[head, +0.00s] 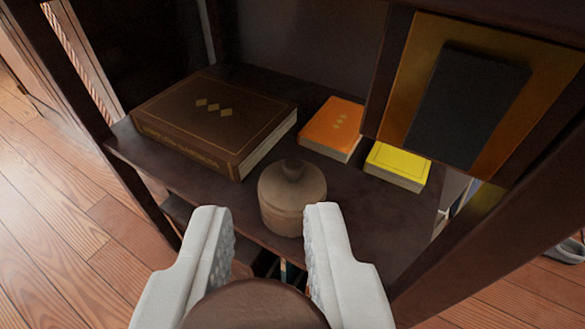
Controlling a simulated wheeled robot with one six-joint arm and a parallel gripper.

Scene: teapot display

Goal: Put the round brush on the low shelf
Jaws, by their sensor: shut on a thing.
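My gripper (266,209) points down and forward at the bookcase, its two white fingers with grey textured pads set apart around a brown rounded thing. I take this to be the round brush (252,308); only its smooth top shows at the bottom edge, and its underside and any bristles are hidden. The dark wood shelf (375,215) lies ahead of and below the fingertips. Its front edge is partly hidden by my fingers and a wooden pot.
The round wooden knobbed pot (292,200) stands near the shelf's front, just beyond the fingertips. A big brown book (215,115), an orange book (332,127) and a yellow book (398,166) lie behind. Bare shelf shows right of the pot.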

